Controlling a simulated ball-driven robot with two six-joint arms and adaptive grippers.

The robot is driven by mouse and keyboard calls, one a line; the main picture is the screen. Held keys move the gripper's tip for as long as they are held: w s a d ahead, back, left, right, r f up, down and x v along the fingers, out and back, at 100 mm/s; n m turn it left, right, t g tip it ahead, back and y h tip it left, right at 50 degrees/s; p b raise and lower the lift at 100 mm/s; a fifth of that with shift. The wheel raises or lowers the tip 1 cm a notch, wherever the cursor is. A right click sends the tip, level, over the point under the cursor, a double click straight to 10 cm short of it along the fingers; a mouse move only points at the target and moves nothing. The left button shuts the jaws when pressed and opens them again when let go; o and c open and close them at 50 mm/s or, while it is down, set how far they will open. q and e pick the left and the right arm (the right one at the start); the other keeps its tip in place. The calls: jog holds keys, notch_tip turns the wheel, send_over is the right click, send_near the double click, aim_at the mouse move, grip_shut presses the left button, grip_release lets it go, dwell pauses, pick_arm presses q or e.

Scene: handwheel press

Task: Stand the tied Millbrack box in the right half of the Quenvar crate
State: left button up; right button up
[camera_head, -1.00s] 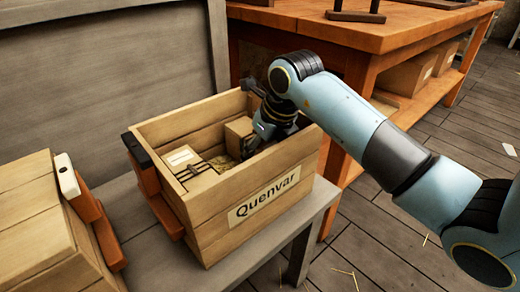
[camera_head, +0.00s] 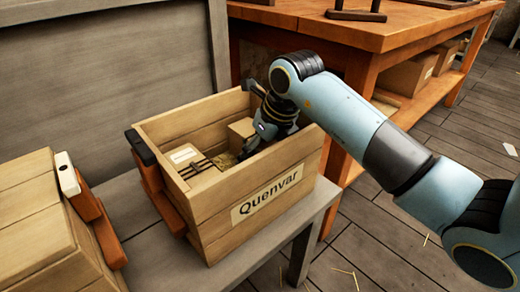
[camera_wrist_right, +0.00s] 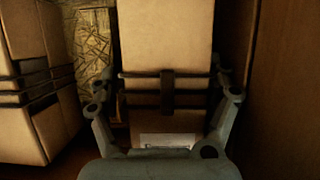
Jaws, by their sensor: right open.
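The open wooden Quenvar crate (camera_head: 260,200) stands on a grey bench. Inside it, a labelled box (camera_head: 184,154) with dark bands beside it is at the left and a plain-looking cardboard box (camera_head: 241,128) is farther back. My right gripper (camera_head: 263,132) reaches into the crate's right part, its fingertips largely hidden. In the right wrist view, my open gripper (camera_wrist_right: 168,92) has its fingers either side of a cardboard box (camera_wrist_right: 165,45) with dark ties and a white label near its lower end. Another dark-banded box (camera_wrist_right: 28,75) is at the left. I cannot read either label.
Straw-like packing (camera_wrist_right: 93,55) lies between the boxes. A dark wooden wall (camera_wrist_right: 275,90) is close to the gripper's right. A second wooden crate (camera_head: 35,230) stands at the left on the grey bench (camera_head: 150,255). An orange workbench (camera_head: 330,30) stands behind.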

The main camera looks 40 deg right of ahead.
pick_arm(q)
jog(key=shift+s, duration=0.1)
pick_arm(e)
jog(key=shift+d+r, duration=0.1)
jog(key=v, duration=1.1)
jog(key=shift+s+r, duration=0.25)
jog(key=shift+r, duration=0.1)
jog(key=shift+r, duration=0.15)
pick_arm(q)
jog(key=s+p, duration=0.6)
jog(key=s, duration=0.3)
jog(key=shift+s+a+f+p, duration=0.15)
jog(key=shift+a+f+p, duration=0.15)
jog(key=shift+a+p, duration=0.05)
pick_arm(e)
notch_tip(320, 180, up, 9)
jog(key=shift+r, duration=0.15)
